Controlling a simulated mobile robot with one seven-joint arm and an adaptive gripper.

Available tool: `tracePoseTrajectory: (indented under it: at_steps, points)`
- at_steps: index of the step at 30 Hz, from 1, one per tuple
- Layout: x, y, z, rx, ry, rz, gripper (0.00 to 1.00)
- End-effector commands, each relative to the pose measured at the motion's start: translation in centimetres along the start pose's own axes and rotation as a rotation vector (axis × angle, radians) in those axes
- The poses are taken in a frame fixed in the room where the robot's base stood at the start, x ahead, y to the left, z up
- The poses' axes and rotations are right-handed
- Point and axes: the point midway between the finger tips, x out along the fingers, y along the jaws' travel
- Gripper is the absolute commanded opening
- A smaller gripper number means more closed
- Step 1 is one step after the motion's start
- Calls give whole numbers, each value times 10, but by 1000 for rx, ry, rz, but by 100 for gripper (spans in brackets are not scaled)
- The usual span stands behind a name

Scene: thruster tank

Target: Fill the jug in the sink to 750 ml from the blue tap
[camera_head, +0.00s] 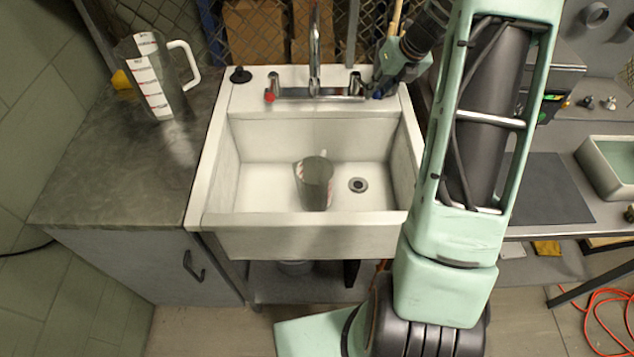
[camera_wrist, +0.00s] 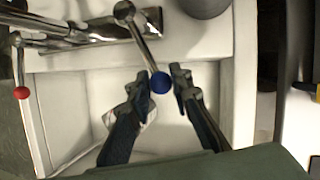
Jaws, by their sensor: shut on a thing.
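The jug (camera_head: 314,185) stands in the white sink (camera_head: 260,190), left of the drain, in front of the tap spout (camera_head: 315,50). It is clear with red and white markings; I cannot make out a water level in it. No stream of water is visible from the spout. The blue tap's knob (camera_wrist: 160,83) is on a lever at the right of the faucet. My gripper (camera_wrist: 157,80) has its fingers on either side of this knob and is shut on it. In the head view my gripper (camera_head: 382,82) is at the faucet's right end, partly hiding the blue knob.
A second, larger jug (camera_head: 155,80) with a white handle stands on the grey counter (camera_head: 90,180) at left. The red tap knob (camera_head: 269,97) is at the faucet's left end. A black plug (camera_head: 240,75) lies on the sink's back ledge. A drain (camera_head: 358,185) is right of the jug.

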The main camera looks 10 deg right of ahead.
Motion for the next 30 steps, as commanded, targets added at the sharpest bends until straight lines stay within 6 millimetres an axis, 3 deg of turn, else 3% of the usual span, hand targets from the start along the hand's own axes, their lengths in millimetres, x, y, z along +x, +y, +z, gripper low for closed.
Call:
tracePoseTrajectory:
  at_steps: [5,18,30]
  points:
    - [-1,-4,1,3,-1,-5,0]
    - [-2,-38,24,4,-6,-8,0]
    - [-1,-40,26,3,-10,-7,0]
